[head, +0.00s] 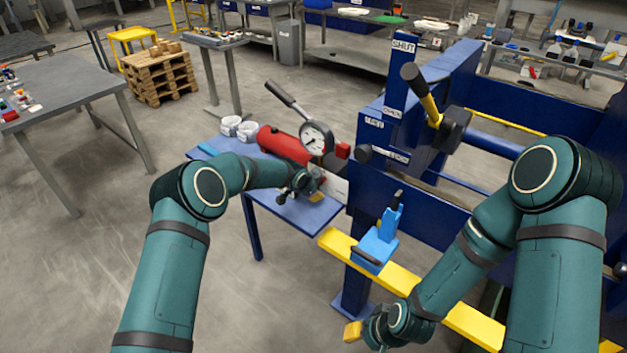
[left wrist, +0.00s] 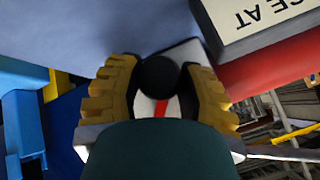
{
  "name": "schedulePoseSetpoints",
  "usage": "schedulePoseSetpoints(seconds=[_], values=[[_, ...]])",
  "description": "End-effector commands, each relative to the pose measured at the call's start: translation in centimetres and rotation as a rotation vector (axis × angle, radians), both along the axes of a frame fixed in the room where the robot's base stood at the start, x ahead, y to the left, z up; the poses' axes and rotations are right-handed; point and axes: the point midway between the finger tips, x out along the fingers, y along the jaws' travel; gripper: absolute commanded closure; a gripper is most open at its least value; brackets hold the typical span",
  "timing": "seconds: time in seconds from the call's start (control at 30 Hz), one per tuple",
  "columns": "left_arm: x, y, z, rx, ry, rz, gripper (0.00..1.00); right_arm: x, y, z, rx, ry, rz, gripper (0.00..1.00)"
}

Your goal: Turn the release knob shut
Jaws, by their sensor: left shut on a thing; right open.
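The release knob (left wrist: 160,76) is round and black in the left wrist view. It sits between the yellow finger pads of my left gripper (left wrist: 158,88), which is shut on it. Behind the knob is a white plate with a red mark (left wrist: 161,107). In the head view my left gripper (head: 310,190) is at the near end of the red pump (head: 285,146), below the gauge (head: 316,138), and hides the knob. How far the knob is turned cannot be told. My right gripper (head: 362,332) is open and empty, low by the yellow rail.
The pump stands on a small blue table (head: 313,214) with two white cups (head: 238,128). Its lever (head: 292,104) slants up to the left. The blue press frame (head: 392,80), with a yellow-and-black handle (head: 422,95), stands right. A blue bracket (head: 375,245) sits on the yellow rail (head: 405,283).

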Motion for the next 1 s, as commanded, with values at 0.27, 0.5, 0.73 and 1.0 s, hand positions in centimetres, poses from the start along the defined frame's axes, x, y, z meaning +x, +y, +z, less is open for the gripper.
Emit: schedulePoseSetpoints(seconds=[0.27,0.5,0.73,1.0], values=[[0.4,0.4,0.2,-0.115,0.069,0.007,0.97,0.0,0.0,-0.4,0.000,0.000,0.000,0.53],[0.4,0.4,0.2,-0.186,0.121,0.007,0.97,-0.5,0.1,-1.7,0.002,0.011,0.008,0.53],[0.4,0.3,0.3,-0.217,0.144,0.005,0.97,-0.7,0.1,-2.2,0.003,0.015,0.012,0.53],[0.5,0.4,0.4,-0.221,0.146,0.006,0.97,-0.7,0.1,-2.1,0.004,0.016,0.013,0.53]])
